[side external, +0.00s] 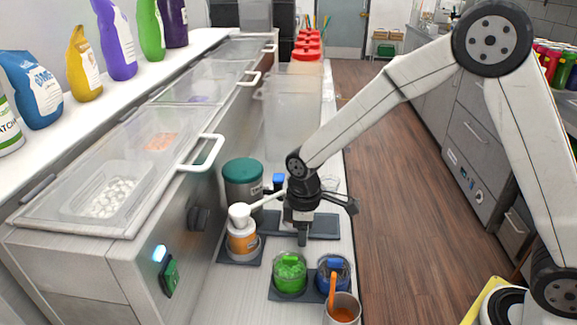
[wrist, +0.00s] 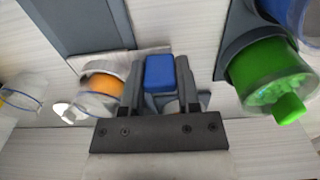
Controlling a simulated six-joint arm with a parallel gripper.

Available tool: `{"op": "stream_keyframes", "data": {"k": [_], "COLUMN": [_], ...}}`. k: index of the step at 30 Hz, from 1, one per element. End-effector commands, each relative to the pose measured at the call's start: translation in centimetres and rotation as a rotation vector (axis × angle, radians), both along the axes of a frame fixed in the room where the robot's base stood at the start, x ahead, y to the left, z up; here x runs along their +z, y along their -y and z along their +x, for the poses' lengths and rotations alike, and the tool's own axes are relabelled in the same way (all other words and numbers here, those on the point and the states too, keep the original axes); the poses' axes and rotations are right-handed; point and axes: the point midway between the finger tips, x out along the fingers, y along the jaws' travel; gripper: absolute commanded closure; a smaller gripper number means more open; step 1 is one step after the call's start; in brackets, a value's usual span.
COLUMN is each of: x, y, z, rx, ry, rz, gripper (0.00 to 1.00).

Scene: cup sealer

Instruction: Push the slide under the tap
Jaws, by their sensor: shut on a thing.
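My gripper (side external: 303,240) points down over the counter. In the wrist view, its dark fingers (wrist: 158,95) stand on either side of a small blue block (wrist: 160,73) and are shut on it. The block's lower part is hidden by the gripper. A dark flat plate (side external: 325,226) lies behind and beside my gripper; I cannot tell whether it is the slide. A grey canister with a teal lid (side external: 243,183) stands behind to the left, with a small blue part (side external: 279,181) beside it. I cannot make out the tap for certain.
A green cup (side external: 290,275), a blue cup (side external: 341,278) and a cup of orange stuff (side external: 342,314) stand in front. The lidded steel counter (side external: 70,265) bounds the left side.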

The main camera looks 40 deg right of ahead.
Motion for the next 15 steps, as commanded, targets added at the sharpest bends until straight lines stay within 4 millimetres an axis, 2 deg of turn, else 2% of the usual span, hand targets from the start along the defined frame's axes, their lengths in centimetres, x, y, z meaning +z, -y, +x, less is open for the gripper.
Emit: {"op": "stream_keyframes", "data": {"k": [4,15], "x": [0.1,0.2], "y": [-1.2,-1.8], "z": [1.4,1.9], "rx": [0.002,-0.001], "ry": [0.008,0.013], "rz": [0.000,0.004], "gripper": [1.00,1.00]}}
